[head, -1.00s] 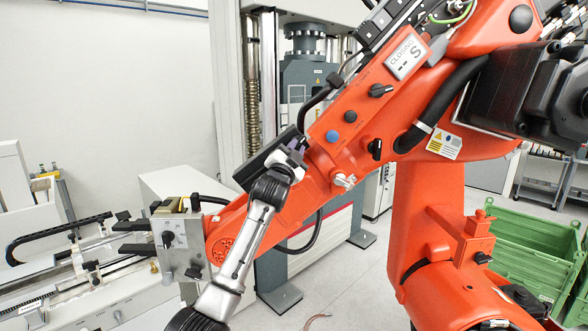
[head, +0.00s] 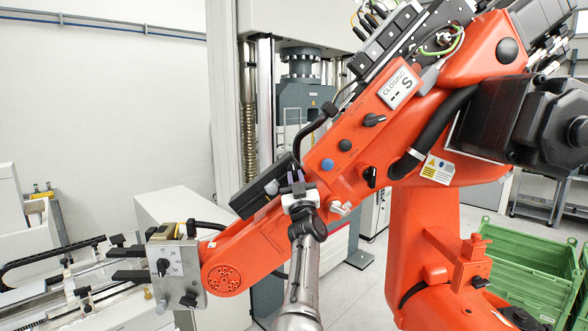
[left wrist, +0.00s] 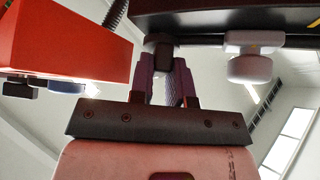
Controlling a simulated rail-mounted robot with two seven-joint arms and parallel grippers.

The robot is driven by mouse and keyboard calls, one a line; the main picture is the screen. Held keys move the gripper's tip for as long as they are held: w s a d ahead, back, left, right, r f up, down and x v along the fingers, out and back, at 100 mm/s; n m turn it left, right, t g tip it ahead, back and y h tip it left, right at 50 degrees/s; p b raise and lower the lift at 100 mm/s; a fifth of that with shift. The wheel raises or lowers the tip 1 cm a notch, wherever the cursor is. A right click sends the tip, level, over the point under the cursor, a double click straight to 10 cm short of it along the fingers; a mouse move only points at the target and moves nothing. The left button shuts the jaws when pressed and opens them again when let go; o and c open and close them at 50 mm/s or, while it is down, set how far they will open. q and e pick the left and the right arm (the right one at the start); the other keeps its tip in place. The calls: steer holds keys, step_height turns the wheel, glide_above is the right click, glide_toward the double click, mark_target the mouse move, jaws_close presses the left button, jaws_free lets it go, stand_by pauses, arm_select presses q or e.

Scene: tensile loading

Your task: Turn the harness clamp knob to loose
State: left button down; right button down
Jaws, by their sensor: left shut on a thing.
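In the head view the fingers hide this knob. I see no label naming it as the harness clamp knob, and its setting cannot be read. My right gripper is not in view.
The orange arm (head: 415,85) slants across the view, with a black knob (head: 374,120), a blue button (head: 327,165) and a black cable beside the gripper. A grey panel with a black knob (head: 163,266) is at its lower left end. Green crates (head: 530,265) stand at right.

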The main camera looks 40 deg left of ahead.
arm_select(q)
steer(key=shift+w+d+r+n+g+y+p, duration=0.15)
steer(key=shift+n+g+y+p, duration=0.35)
steer(key=shift+n+g, duration=0.7)
steer(key=shift+d+f+n+g+y+p, duration=0.1)
steer(key=shift+n+g+y+p, duration=0.55)
steer(key=shift+n, duration=0.95)
steer(key=shift+n+g, duration=0.35)
steer(key=shift+n, duration=0.05)
steer(key=c, duration=1.1)
jaws_free()
steer(key=shift+d+f, duration=0.3)
steer(key=shift+s+r+b+v, duration=0.1)
steer(key=shift+b+v, duration=0.7)
steer(key=shift+v, duration=1.35)
steer(key=shift+s+r+b+v, duration=0.1)
steer(key=shift+b+v, duration=0.7)
steer(key=shift+v, duration=1.35)
steer(key=shift+s+r+b+v, duration=0.1)
steer(key=shift+b+v, duration=0.7)
steer(key=shift+v, duration=1.35)
